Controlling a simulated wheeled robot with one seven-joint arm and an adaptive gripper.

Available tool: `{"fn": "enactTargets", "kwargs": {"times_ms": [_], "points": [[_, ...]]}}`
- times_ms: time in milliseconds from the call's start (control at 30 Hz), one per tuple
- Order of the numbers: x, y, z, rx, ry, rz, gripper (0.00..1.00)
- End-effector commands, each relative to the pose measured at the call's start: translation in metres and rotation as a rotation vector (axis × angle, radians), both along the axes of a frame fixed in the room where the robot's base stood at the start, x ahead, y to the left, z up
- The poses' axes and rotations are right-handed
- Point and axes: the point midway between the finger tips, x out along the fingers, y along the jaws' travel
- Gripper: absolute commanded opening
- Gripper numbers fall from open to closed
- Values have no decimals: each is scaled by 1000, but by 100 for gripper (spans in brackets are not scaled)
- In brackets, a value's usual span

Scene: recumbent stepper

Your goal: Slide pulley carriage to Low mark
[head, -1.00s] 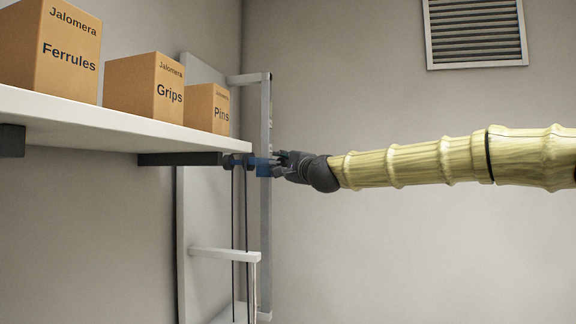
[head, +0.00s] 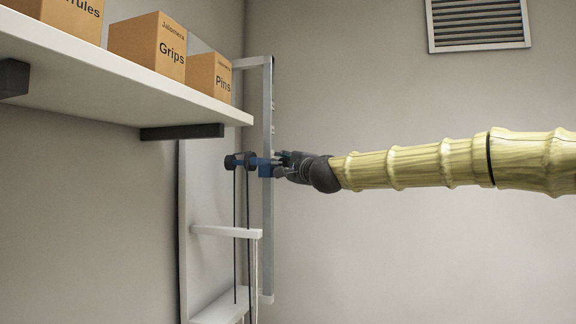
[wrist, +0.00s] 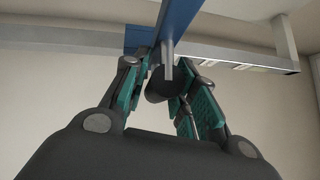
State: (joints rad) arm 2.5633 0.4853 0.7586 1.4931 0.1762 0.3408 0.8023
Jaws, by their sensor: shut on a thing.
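The blue pulley carriage (head: 264,167) sits on the upright grey rail (head: 267,110), a little above mid-height. Black pulley wheels (head: 238,161) stick out on its left, with dark cords hanging down. My gripper (head: 281,166) comes from the right, shut on the carriage. In the wrist view, the blue carriage (wrist: 178,18) spans the top, and my gripper's (wrist: 165,85) teal-padded fingers flank a dark round knob (wrist: 160,88). The rail (wrist: 235,70) crosses behind. Small light marks show on the rail, but none is readable as Low.
A white shelf (head: 120,90) with boxes marked Grips (head: 165,50) and Pins (head: 215,78) juts out above left; its dark bracket (head: 182,132) is near the pulleys. A white crossbar (head: 225,231) stands below the carriage.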

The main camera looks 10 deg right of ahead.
Motion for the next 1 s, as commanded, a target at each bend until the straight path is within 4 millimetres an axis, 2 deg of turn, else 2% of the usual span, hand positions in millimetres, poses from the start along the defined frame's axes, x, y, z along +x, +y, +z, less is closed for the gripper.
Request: {"fn": "enactTargets", "kwargs": {"times_ms": [33,67,133,167,567,767,1000], "points": [[0,1,-7,1,10,3,0],[0,1,-7,0,9,3,31],[0,1,-7,0,9,3,44],[0,1,-7,0,9,3,46],[-5,-3,-4,0,4,1,46],[-31,-12,-7,1,3,1,46],[-72,-27,-14,2,6,1,46]]}}
